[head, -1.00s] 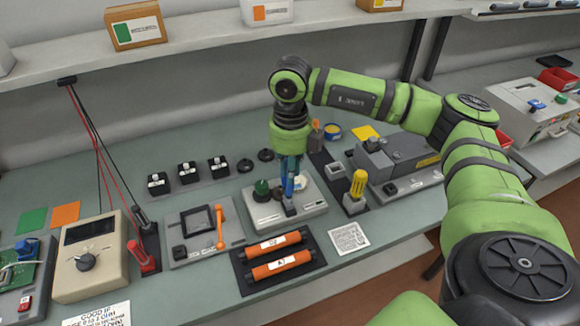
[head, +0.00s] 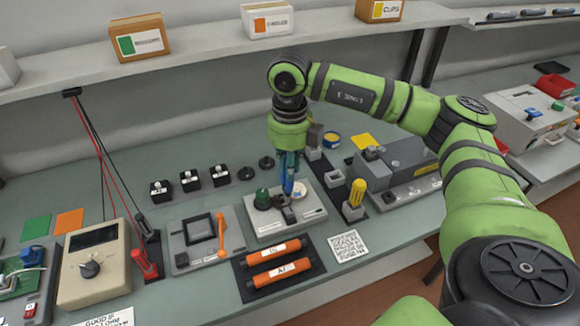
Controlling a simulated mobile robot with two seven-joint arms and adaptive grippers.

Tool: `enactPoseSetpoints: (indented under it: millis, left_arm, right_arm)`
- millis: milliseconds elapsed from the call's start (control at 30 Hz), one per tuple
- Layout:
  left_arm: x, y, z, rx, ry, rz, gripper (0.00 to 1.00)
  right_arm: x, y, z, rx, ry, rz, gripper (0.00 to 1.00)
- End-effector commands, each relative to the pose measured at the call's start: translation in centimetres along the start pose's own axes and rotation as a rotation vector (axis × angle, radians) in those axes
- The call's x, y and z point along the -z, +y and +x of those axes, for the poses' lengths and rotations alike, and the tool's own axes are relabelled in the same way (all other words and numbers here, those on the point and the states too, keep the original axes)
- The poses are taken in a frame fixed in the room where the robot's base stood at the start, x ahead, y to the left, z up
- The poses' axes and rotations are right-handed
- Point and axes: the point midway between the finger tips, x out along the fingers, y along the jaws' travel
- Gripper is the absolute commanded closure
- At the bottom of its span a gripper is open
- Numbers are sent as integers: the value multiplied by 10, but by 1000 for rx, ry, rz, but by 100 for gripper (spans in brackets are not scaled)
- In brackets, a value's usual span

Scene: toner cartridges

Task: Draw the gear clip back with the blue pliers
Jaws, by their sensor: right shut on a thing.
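The blue pliers (head: 289,172) point down from my right gripper (head: 289,152), which is shut on them. Their tips are at a small dark part on the light grey fixture plate (head: 310,222). I cannot tell whether this dark part (head: 288,213) is the gear clip, or whether the pliers' jaws grip it. A green knob-like part (head: 263,198) stands on the plate just left of the pliers. A round white part lies right of the tips. My left gripper is not in view.
Two orange toner cartridges (head: 281,267) lie on a black mat in front. A yellow-handled tool (head: 356,194) stands upright in a holder at right. A grey device with an orange lever (head: 221,234) is at left. A beige meter (head: 95,262) stands further left.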

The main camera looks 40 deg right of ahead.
Motion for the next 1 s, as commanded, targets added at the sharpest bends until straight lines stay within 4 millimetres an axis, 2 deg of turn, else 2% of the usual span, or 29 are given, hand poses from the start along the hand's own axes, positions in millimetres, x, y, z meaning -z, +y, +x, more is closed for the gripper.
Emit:
enactPoseSetpoints:
  millis: [100, 500, 867, 1000]
  left_arm:
    - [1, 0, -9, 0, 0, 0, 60]
    - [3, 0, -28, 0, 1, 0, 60]
    - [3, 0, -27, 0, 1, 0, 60]
    - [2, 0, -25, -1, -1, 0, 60]
  right_arm:
    - [-1, 0, -14, -2, -3, 0, 100]
    - [-1, 0, -43, -2, -2, 0, 100]
    - [0, 1, -43, -1, -1, -12, 100]
    - [2, 6, -39, 0, -1, -135, 100]
